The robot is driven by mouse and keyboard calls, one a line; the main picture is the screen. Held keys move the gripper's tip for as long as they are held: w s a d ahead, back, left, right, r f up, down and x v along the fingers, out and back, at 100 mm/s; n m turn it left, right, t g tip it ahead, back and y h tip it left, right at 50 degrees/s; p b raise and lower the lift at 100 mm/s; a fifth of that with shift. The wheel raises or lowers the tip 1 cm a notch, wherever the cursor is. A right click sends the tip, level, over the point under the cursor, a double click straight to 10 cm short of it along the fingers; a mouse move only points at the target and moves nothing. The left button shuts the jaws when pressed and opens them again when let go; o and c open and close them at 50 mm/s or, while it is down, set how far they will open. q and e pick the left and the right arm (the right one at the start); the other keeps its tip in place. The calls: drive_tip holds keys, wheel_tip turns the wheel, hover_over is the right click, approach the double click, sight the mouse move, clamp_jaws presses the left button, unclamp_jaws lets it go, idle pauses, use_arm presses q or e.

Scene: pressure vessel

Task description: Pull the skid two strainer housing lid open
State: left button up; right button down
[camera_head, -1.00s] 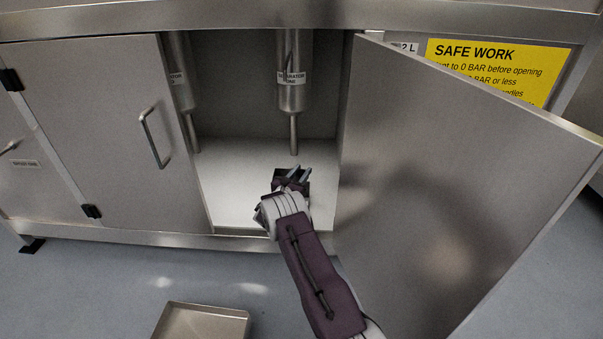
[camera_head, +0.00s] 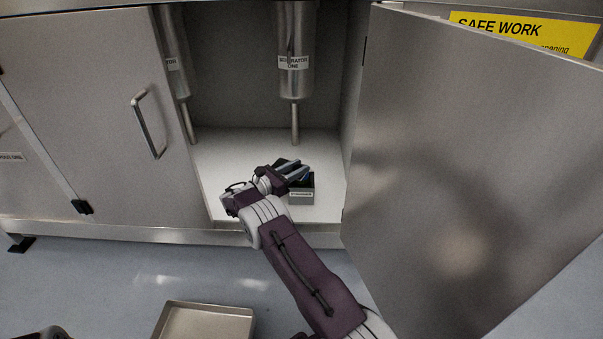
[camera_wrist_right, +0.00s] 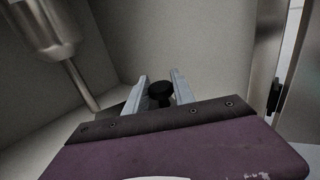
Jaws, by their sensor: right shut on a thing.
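A small dark box (camera_head: 307,184) with a white front label too small to read stands on the white floor of the open cabinet. No lid can be told apart from it; my gripper covers much of its top. My right gripper (camera_head: 294,170) reaches in from the front left, over the box's top. In the right wrist view a black round knob (camera_wrist_right: 160,94) sits between its two grey fingers, and the gripper is shut on it. My left gripper is out of view; only a bit of dark arm shows at the bottom left of the head view.
A steel cylinder (camera_head: 295,30) labelled separator one hangs above the box, its thin pipe (camera_head: 295,125) behind it. The open cabinet door (camera_head: 450,170) stands at the right. A closed door (camera_head: 90,120) with a handle is at the left. A shallow tray (camera_head: 207,306) lies on the floor.

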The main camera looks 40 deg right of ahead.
drive_tip(key=shift+a+f+m+g+b, duration=0.2)
drive_tip(key=shift+a+m+g+b, duration=0.2)
drive_tip(key=shift+g+b, duration=0.3)
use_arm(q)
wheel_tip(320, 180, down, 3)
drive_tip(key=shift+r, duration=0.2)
use_arm(e)
drive_tip(key=shift+r, duration=0.1)
drive_tip(key=shift+a, duration=0.1)
drive_tip(key=shift+r, duration=0.1)
drive_tip(key=c, duration=1.1)
unclamp_jaws()
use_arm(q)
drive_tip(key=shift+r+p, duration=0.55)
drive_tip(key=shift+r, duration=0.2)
use_arm(e)
drive_tip(key=shift+a, duration=4.5)
